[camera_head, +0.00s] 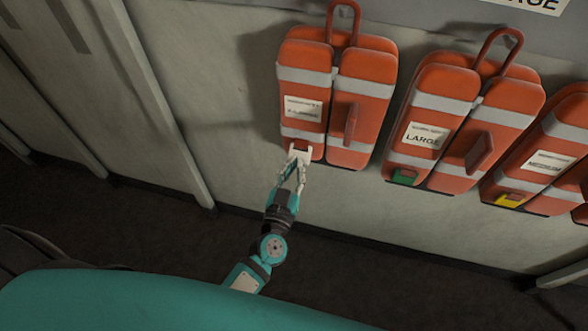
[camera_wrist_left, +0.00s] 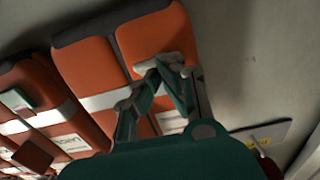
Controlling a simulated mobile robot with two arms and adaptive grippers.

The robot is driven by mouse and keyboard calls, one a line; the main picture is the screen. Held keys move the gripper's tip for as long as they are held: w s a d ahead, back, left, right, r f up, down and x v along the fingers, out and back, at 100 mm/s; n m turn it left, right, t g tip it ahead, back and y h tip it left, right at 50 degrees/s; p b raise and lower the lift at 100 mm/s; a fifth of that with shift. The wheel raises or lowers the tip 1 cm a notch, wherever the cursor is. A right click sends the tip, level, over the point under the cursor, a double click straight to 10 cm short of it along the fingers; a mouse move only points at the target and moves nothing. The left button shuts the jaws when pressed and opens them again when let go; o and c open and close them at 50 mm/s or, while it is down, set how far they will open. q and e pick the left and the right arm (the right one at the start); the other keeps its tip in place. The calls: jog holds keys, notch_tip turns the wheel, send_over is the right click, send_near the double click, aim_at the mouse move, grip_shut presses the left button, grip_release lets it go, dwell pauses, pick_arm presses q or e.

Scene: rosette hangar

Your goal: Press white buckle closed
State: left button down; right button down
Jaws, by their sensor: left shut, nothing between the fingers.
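The white buckle (camera_head: 300,154) sits at the bottom of the left half of the leftmost orange bag (camera_head: 303,72), which hangs on the wall. My left gripper (camera_head: 296,166) reaches up to the buckle from below, its fingertips at it or touching it; which of the two I cannot tell. The fingers are shut with nothing between them and partly cover the buckle. In the left wrist view the fingertips (camera_wrist_left: 165,66) meet in front of an orange bag (camera_wrist_left: 150,32); I cannot clearly make out the buckle there. My right gripper is not in view.
A bag labelled LARGE (camera_head: 436,100) with a green buckle (camera_head: 404,177) hangs to the right. Beyond it hangs another orange bag with a yellow buckle (camera_head: 508,200). The wall (camera_head: 215,90) left of the bags is bare up to a vertical post (camera_head: 165,110).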

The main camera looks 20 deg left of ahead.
pick_arm(q)
jog(key=shift+w, duration=0.35)
jog(key=shift+f, duration=0.4)
jog(key=shift+w, duration=0.45)
dwell(0.3)
jog(key=shift+f, duration=0.15)
dwell(0.5)
jog(key=shift+w, duration=0.6)
jog(key=shift+f, duration=0.15)
jog(key=shift+w, duration=0.2)
dwell(0.5)
jog(key=s+p, duration=0.2)
jog(key=s, duration=0.7)
jog(key=shift+p, duration=0.35)
dwell(0.3)
